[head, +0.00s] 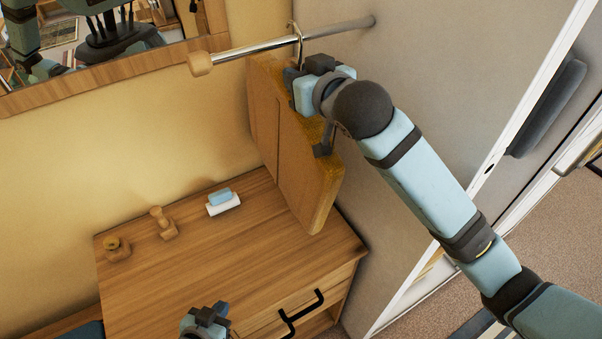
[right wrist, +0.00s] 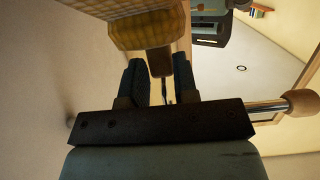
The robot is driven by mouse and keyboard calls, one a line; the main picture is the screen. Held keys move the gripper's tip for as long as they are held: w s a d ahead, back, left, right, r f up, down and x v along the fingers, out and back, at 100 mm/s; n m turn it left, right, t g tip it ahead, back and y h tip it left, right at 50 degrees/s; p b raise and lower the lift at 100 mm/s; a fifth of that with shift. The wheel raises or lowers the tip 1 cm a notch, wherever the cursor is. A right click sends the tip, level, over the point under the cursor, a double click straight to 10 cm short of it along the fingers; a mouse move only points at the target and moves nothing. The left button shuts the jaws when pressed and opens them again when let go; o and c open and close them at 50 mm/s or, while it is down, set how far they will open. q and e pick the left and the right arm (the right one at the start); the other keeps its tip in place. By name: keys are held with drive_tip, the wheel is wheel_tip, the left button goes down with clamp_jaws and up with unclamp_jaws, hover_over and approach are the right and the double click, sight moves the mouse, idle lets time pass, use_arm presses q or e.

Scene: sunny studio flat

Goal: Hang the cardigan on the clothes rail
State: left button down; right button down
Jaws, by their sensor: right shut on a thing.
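The mustard-yellow cardigan (head: 292,150) hangs beside the wall above the dresser, its lower edge close to the dresser top. It also shows at the top of the right wrist view (right wrist: 145,28). The metal hanger hook (head: 300,45) appears to loop over the clothes rail (head: 255,48); whether it bears on the rail I cannot tell. My right gripper (head: 294,76) is shut on the hanger's neck (right wrist: 160,62), just below the rail. My left gripper (head: 208,316) is low at the front of the dresser, apart from the cardigan; its jaw opening is unclear.
The rail ends in a wooden knob (head: 201,63). The wooden dresser (head: 190,270) holds a stamp-like wooden piece (head: 162,222), a small wooden item (head: 116,248) and blue and white rolls (head: 222,202). A framed mirror (head: 110,65) is at upper left, a white door frame (head: 470,170) at right.

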drive_tip(key=shift+w+r, duration=0.25)
drive_tip(key=shift+r, duration=1.2)
drive_tip(key=shift+s+d, duration=0.1)
drive_tip(key=shift+s, duration=0.1)
